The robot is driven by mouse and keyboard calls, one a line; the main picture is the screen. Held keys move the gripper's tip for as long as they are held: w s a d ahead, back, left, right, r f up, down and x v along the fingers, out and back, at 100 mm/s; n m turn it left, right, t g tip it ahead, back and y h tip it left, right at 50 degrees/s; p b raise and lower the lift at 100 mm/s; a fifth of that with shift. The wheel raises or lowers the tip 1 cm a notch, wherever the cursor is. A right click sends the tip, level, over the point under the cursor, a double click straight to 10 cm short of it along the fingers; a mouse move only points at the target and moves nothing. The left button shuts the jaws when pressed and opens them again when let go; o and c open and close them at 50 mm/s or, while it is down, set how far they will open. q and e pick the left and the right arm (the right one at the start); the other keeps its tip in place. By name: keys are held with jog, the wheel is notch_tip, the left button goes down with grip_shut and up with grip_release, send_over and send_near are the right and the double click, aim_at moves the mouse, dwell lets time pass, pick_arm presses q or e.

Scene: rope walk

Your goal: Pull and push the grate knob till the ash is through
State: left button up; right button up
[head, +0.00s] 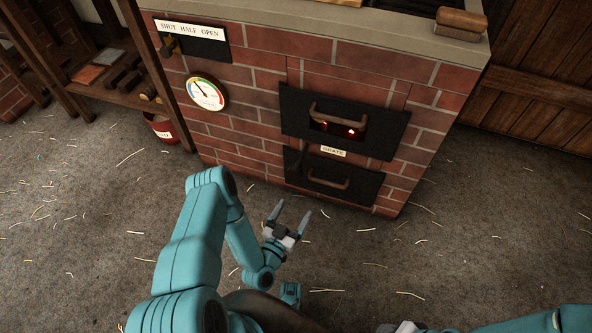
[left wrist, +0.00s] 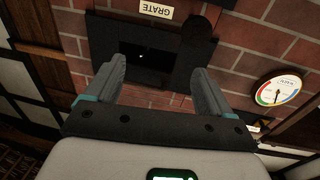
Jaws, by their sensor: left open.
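The stove front carries a white GRATE label (head: 333,151) between the fire door and the lower door. A dark round knob (left wrist: 197,29) shows beside the label (left wrist: 156,10) in the left wrist view; in the head view it is hard to make out against the black plate. My left gripper (head: 289,217) is open and empty, in front of and apart from the stove, its fingers pointing towards it. Its two fingers (left wrist: 160,85) frame the dark fire door in the left wrist view. Only a sliver of my right gripper (head: 402,327) shows at the bottom edge. No ash is visible.
The fire door (head: 385,132) has a bar handle and a red glow in its window. The lower door (head: 362,186) has a handle too. A dial gauge (head: 206,92) and a SHUT HALF OPEN plate (head: 190,30) are at left. A brush (head: 460,22) lies on top.

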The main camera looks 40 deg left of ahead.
aim_at(294, 175)
pick_arm(q)
jog(key=s+a+f+n+y, duration=0.1)
jog(key=s+a+y, duration=0.1)
jog(key=a, duration=0.2)
jog(key=shift+g, duration=0.4)
jog(key=b+x, duration=0.4)
jog(key=x, duration=1.1)
jog(key=shift+w+a+f+b, duration=0.15)
jog(key=shift+w+a+b, duration=0.05)
jog(key=shift+b, duration=0.15)
jog(key=shift+w+a, duration=0.1)
jog(key=shift+w, duration=0.2)
pick_arm(e)
jog(key=f, duration=0.1)
jog(key=w+d+f, duration=0.1)
jog(key=f, duration=0.2)
jog(key=shift+w+d+f, duration=0.15)
jog(key=shift+w, duration=0.2)
